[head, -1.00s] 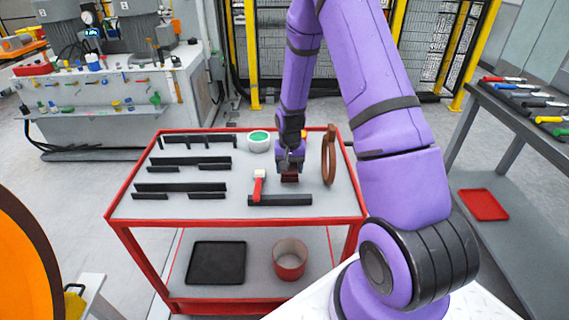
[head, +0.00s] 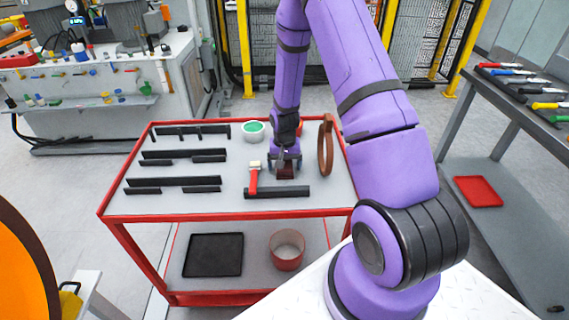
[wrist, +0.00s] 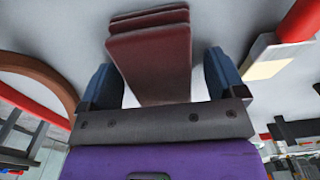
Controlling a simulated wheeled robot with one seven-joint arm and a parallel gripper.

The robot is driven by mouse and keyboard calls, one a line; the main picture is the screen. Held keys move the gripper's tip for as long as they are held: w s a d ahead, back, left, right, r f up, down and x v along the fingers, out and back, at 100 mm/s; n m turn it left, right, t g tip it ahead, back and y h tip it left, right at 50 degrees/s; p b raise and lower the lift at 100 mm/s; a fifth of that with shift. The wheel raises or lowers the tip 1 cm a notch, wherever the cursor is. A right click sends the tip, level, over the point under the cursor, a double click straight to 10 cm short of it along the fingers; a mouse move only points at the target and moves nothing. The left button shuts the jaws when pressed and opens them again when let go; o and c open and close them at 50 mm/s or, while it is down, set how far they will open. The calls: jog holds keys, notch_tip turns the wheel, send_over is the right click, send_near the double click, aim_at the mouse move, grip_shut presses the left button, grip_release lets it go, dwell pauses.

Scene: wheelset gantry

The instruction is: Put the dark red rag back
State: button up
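The dark red rag (head: 286,172) is a folded stack on the top of the red-framed cart (head: 160,205). It also shows in the wrist view (wrist: 152,60), with its folded layers at the far end. My gripper (head: 285,165) is low over the cart top, at the rag. In the wrist view its two blue fingers (wrist: 162,85) stand one on each side of the rag's near end, with a narrow gap on both sides. The gripper is open, and the rag lies between the fingers without a visible grip. Its contact with the cart top is partly hidden.
A red-handled brush (head: 254,178) and a black bar (head: 277,192) lie close in front of the gripper. A brown ring (head: 325,146) stands to the right. A white-and-green round container (head: 253,131) is behind left. Black racks (head: 174,182) fill the cart's left.

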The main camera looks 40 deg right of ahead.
jog(key=s+a+r+n+t, duration=0.1)
jog(key=s+a+r, duration=0.15)
jog(key=r, duration=0.85)
jog(key=s+a+r+n+t, duration=0.1)
jog(key=s+a+r, duration=0.15)
jog(key=r, duration=0.85)
jog(key=s+a+r+n, duration=0.1)
jog(key=s+a+r, duration=0.15)
jog(key=r, duration=0.85)
jog(key=s+a+r+n+t, duration=0.1)
jog(key=s+a+r+n, duration=0.1)
jog(key=s+r, duration=0.3)
jog(key=s+a+r+n+t, duration=0.1)
jog(key=s+r, duration=0.5)
jog(key=s, duration=0.8)
jog(key=a+t, duration=0.1)
jog(key=a, duration=0.1)
jog(key=shift+a+n, duration=0.4)
